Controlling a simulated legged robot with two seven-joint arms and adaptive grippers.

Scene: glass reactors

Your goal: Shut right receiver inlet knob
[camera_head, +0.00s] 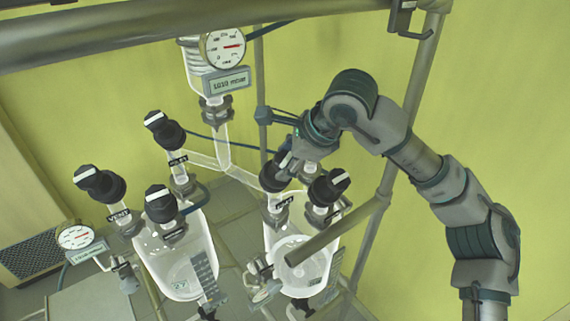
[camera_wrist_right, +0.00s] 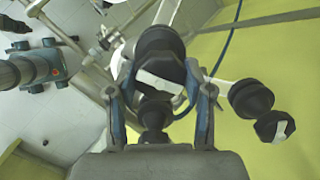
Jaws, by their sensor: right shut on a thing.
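The right receiver (camera_head: 292,266) is a clear glass vessel right of centre in the head view. In the head view, the gripper hides part of the knob. My left gripper is not in view.
Another black knob (camera_head: 328,188) stands close right of the held one. The left receiver (camera_head: 182,262) carries several black knobs. A gauge (camera_head: 225,47) hangs above. A metal frame post (camera_head: 385,190) stands right of the receiver, close to my right arm.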

